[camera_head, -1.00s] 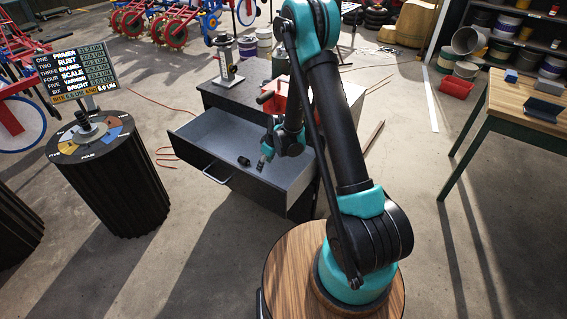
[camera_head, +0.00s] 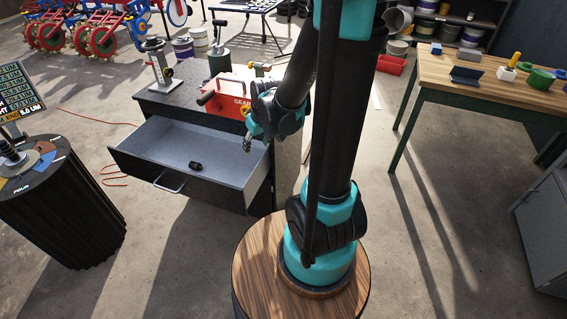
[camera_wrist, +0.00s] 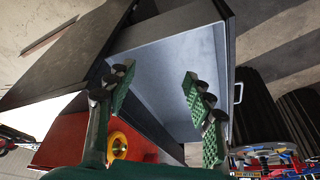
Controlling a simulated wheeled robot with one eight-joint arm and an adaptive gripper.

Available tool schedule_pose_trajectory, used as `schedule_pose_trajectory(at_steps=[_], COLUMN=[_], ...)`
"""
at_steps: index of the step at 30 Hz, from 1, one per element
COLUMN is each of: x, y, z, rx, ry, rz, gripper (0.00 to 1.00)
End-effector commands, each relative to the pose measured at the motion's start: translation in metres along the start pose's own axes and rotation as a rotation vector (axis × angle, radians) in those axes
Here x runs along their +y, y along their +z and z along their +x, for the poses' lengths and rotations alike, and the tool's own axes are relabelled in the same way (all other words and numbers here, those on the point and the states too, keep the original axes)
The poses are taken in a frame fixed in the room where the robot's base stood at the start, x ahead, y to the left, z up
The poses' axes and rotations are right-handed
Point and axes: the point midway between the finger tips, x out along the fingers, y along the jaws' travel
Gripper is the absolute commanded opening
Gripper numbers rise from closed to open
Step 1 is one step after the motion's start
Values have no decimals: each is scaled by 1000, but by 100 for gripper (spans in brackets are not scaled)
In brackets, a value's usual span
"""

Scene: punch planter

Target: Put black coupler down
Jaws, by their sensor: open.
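The black coupler (camera_head: 196,165) is a small dark cylinder lying on the floor of the open grey drawer (camera_head: 165,147) in the head view. My gripper (camera_head: 247,143) is above the drawer's right end, apart from the coupler and to its right. In the wrist view its two green-padded fingers (camera_wrist: 160,95) are spread wide with nothing between them. The drawer's bare interior (camera_wrist: 165,75) shows beyond the fingers, and I do not see the coupler there.
A red gear box (camera_head: 233,90) stands on the dark cabinet top, close behind my gripper. A black ribbed pedestal (camera_head: 75,225) with a disc on top is at left. A wooden workbench (camera_head: 440,75) with parts is at right. Open floor lies between.

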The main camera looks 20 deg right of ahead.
Motion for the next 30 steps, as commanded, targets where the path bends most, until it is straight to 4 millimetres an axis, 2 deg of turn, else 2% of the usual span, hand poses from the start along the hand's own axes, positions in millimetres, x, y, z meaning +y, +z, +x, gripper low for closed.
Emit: schedule_pose_trajectory(at_steps=[1, 6, 13, 18, 30], x=[3, 10, 13, 14, 14], y=[16, 60, 108, 122, 122], z=[-10, -35, -50, -52, -52], rx=[2, 14, 26, 31, 31], ry=[13, 51, 90, 103, 103], rz=[33, 147, 265, 300, 303], gripper=[53, 53, 53, 53, 53])
